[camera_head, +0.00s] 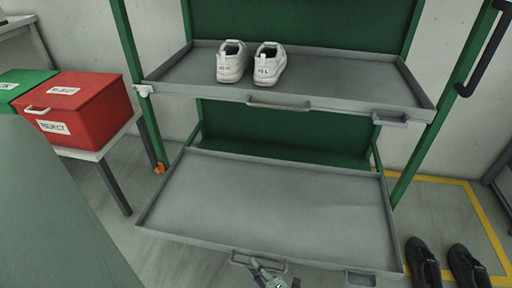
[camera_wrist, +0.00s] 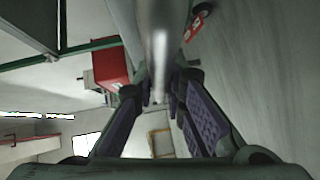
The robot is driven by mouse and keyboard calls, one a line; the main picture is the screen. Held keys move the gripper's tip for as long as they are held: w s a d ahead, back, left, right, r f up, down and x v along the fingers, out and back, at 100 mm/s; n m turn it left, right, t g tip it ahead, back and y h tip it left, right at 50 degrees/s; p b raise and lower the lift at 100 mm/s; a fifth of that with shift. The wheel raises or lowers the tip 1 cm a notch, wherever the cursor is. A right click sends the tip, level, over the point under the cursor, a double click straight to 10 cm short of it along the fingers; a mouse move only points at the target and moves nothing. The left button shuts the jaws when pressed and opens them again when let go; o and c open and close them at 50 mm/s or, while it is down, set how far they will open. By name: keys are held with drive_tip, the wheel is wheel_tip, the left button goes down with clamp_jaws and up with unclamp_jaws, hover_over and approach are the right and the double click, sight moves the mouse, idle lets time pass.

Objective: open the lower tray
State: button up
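The lower tray (camera_head: 270,205) is a wide, empty grey tray low on the green rack. It stands pulled out toward me, with its front edge well forward of the rack's posts. Its handle (camera_head: 259,264) is a grey bar in the middle of the front edge. My gripper (camera_head: 268,272) is at this handle, at the bottom of the head view. In the wrist view, the purple-padded fingers of my gripper (camera_wrist: 163,90) close in from both sides on a grey bar, which appears to be the handle. The exact contact is partly hidden.
The upper tray (camera_head: 190,75) holds a pair of white shoes (camera_head: 250,63). A red reject box (camera_head: 80,105) and a green box (camera_head: 22,82) stand on a side table at left. Black shoes (camera_head: 445,265) are on the floor at right, close to the lower tray's right side.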

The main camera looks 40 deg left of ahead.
drive_tip(key=o, duration=0.4)
drive_tip(key=v, duration=1.2)
idle(0.3)
